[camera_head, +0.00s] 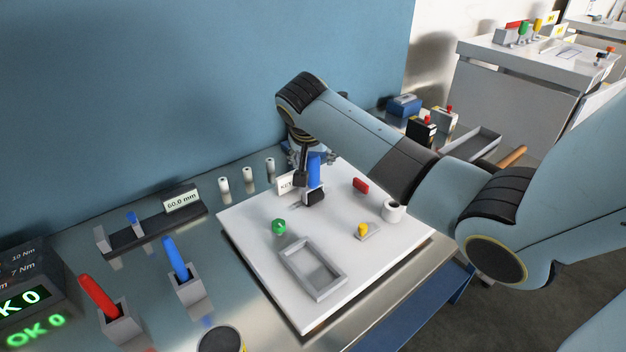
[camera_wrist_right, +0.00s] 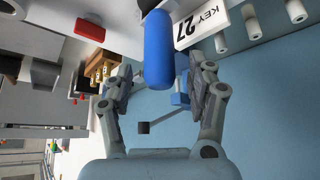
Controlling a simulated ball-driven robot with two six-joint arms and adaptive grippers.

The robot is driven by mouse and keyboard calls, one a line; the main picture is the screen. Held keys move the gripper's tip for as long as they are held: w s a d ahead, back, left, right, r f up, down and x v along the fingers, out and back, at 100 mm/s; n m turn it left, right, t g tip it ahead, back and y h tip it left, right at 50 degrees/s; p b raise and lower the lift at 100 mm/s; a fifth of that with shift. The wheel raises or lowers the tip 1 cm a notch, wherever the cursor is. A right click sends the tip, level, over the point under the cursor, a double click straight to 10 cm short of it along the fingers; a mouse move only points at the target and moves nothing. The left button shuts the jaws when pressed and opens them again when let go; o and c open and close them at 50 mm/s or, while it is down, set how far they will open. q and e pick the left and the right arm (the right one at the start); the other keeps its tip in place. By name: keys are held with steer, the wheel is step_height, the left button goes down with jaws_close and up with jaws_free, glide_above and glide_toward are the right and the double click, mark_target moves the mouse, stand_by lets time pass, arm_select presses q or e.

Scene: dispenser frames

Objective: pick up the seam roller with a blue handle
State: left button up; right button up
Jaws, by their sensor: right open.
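The seam roller with a blue handle (camera_head: 315,168) stands on the white board, handle up, with a dark part at its foot. My right gripper (camera_head: 305,160) comes down beside the blue handle and partly hides it. In the right wrist view the blue handle (camera_wrist_right: 158,40) reaches in between the two fingers of my right gripper (camera_wrist_right: 159,76). The fingers are open, with a gap to the handle on each side. My left gripper is not in view.
The white board (camera_head: 270,245) also carries a grey tray (camera_head: 293,281), a green piece (camera_head: 279,226), a yellow piece (camera_head: 362,230), a red block (camera_head: 361,185) and a white cup (camera_head: 393,209). A "KEY" sign (camera_head: 286,184) stands close to the roller. A blue wall rises behind.

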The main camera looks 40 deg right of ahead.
steer(key=shift+d+f, duration=0.1)
steer(key=shift+f, duration=0.05)
steer(key=shift+c, duration=0.4)
jaws_close()
